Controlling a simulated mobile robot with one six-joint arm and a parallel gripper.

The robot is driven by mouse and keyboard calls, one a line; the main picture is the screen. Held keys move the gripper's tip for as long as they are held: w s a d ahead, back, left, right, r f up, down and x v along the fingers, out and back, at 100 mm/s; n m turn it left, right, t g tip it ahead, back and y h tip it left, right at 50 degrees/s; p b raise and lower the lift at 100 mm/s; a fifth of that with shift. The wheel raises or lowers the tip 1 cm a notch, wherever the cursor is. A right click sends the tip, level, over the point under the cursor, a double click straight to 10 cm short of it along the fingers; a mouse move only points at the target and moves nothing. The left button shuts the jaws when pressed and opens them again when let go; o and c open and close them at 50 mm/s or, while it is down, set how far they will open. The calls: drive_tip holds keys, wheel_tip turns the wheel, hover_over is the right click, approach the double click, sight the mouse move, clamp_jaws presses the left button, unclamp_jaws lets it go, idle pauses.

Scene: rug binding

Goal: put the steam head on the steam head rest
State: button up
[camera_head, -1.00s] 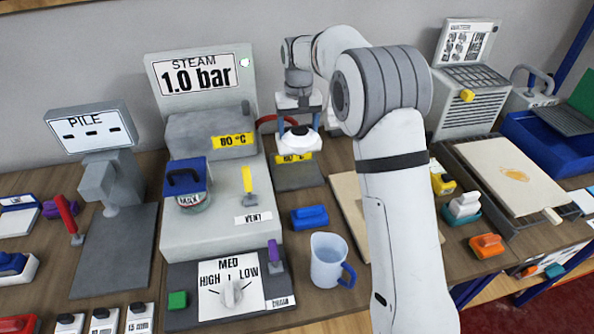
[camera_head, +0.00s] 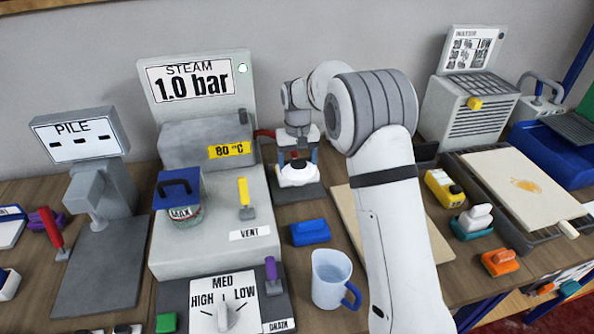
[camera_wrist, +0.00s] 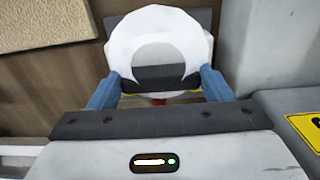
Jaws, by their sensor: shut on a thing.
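The steam head (camera_head: 298,178) is a white rounded piece with a dark top and a red hose behind it. My gripper (camera_head: 297,165) is shut on it, with blue fingers on either side. In the wrist view the white steam head (camera_wrist: 160,45) fills the space between the two blue fingertips (camera_wrist: 160,85). The dark grey plate of what appears to be the steam head rest (camera_head: 312,191) lies directly under it. A corner of dark grey plate also shows in the wrist view (camera_wrist: 200,18). I cannot tell whether the steam head touches the plate.
The grey steam unit (camera_head: 205,235) stands close on the left, with a yellow lever (camera_head: 244,190). A blue block (camera_head: 309,232) and a clear jug (camera_head: 331,280) stand in front. A tan board (camera_head: 352,215) lies to the right, partly behind my arm.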

sight(298, 170)
drive_tip(key=shift+f, duration=1.8)
drive_tip(key=shift+f, duration=0.2)
drive_tip(key=o, duration=1)
wheel_tip(298, 170, up, 12)
drive_tip(key=shift+s+r+b, duration=0.1)
drive_tip(key=shift+r+b, duration=0.1)
drive_tip(key=shift+b, duration=0.1)
